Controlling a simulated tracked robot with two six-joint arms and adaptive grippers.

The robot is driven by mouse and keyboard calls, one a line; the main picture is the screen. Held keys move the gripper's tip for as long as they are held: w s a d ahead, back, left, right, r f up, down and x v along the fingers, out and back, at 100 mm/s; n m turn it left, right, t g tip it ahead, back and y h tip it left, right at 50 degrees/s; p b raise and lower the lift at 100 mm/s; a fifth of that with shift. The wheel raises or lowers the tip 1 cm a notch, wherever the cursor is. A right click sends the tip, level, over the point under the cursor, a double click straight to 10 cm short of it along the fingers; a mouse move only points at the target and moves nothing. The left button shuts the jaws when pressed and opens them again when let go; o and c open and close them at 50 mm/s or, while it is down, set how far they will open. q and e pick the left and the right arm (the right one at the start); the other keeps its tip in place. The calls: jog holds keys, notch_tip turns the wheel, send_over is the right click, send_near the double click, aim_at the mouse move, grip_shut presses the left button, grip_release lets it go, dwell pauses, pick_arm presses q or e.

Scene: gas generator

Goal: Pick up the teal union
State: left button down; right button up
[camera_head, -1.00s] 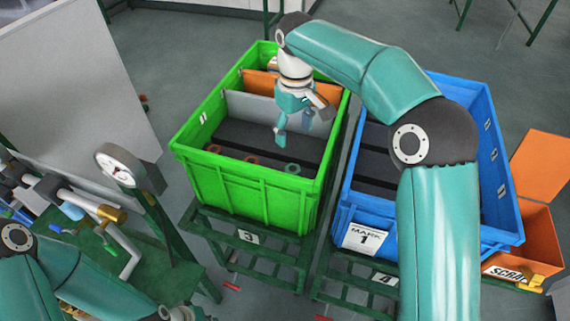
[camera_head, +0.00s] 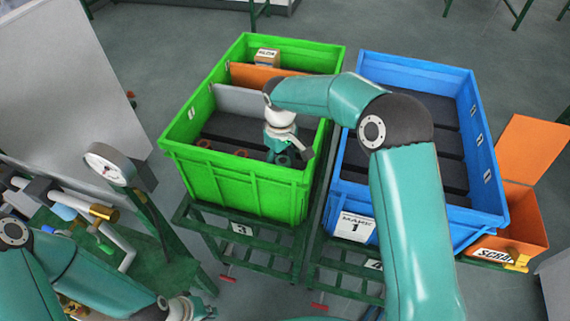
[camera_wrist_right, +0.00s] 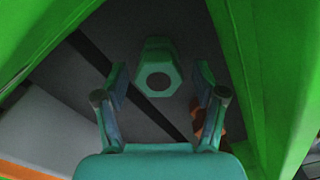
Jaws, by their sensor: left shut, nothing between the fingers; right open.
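The teal union (camera_wrist_right: 158,65), a six-sided piece with a round hole, shows in the right wrist view on the dark floor of the green bin (camera_head: 240,184). My right gripper (camera_wrist_right: 161,82) is open, with its fingers apart on either side of the union's near end in that picture. In the head view my right gripper (camera_head: 286,154) reaches down into the front right part of the green bin and largely hides the union. My left gripper (camera_head: 191,307) is shut and empty at the bottom left, away from the bins.
Red-orange rings (camera_head: 205,143) and (camera_head: 242,152) lie left of my right gripper. A reddish part (camera_wrist_right: 213,121) is partly behind a finger. The green bin's wall (camera_wrist_right: 250,80) is close on the right. A blue bin (camera_head: 408,203) stands beside the green one.

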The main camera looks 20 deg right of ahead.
notch_tip(320, 180, down, 2)
jog(key=shift+f, duration=0.1)
jog(key=c, duration=1.3)
jog(key=shift+r, duration=0.2)
